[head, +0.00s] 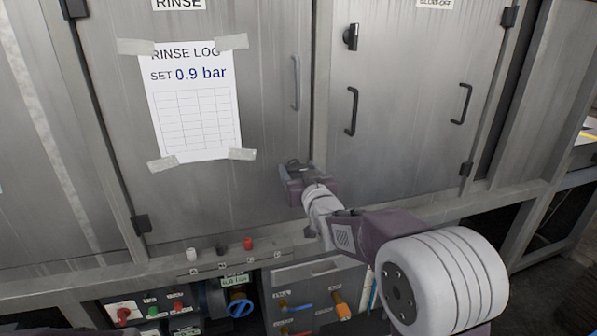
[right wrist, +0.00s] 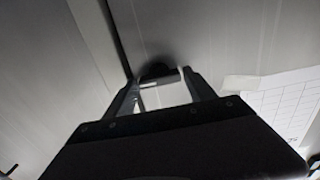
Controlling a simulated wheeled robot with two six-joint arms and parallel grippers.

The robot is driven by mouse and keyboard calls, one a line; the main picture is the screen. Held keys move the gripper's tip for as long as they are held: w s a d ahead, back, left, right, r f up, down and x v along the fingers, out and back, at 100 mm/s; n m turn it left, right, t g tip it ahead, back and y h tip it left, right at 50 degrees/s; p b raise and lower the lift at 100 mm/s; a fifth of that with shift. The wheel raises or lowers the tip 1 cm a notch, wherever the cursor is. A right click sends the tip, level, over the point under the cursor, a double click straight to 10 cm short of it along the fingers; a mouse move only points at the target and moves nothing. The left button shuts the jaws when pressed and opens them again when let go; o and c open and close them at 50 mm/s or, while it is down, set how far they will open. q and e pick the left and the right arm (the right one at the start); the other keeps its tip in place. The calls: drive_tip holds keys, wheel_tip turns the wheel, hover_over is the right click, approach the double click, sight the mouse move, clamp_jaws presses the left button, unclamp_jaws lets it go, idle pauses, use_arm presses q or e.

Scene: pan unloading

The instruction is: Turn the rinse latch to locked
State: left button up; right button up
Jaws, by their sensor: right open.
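The rinse door (head: 240,100) is grey metal and looks shut. My right gripper (head: 293,167) is at its lower right part, close to the door's right edge, below the slim door handle (head: 296,83). In the head view the gripper covers most of what lies there. In the right wrist view a dark rounded part, seemingly the rinse latch (right wrist: 157,70), shows just beyond and between the spread fingers of the right gripper (right wrist: 163,84). Whether the fingers touch it, and how the latch is turned, I cannot tell. My left gripper is out of view.
A taped rinse log sheet (head: 192,105) hangs on the rinse door. The neighbouring door at right has a black latch (head: 351,37) and two handles. Below runs a ledge (head: 110,278) with small knobs, then a panel with a blue valve (head: 240,307) and an orange valve (head: 341,305).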

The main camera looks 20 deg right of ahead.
drive_tip(key=c, duration=1.1)
drive_tip(key=shift+f+n, duration=0.1)
drive_tip(key=shift+n, duration=0.2)
drive_tip(key=n+b, duration=0.2)
drive_tip(key=n, duration=0.1)
drive_tip(key=shift+a+f, duration=0.1)
drive_tip(key=n+b, duration=0.2)
drive_tip(key=n, duration=0.3)
drive_tip(key=shift+n+b, duration=0.3)
drive_tip(key=shift+b, duration=0.1)
drive_tip(key=n+b, duration=0.2)
drive_tip(key=n, duration=0.2)
drive_tip(key=shift+a+f, duration=0.1)
drive_tip(key=n+b, duration=0.2)
drive_tip(key=n, duration=0.2)
drive_tip(key=shift+n, duration=0.5)
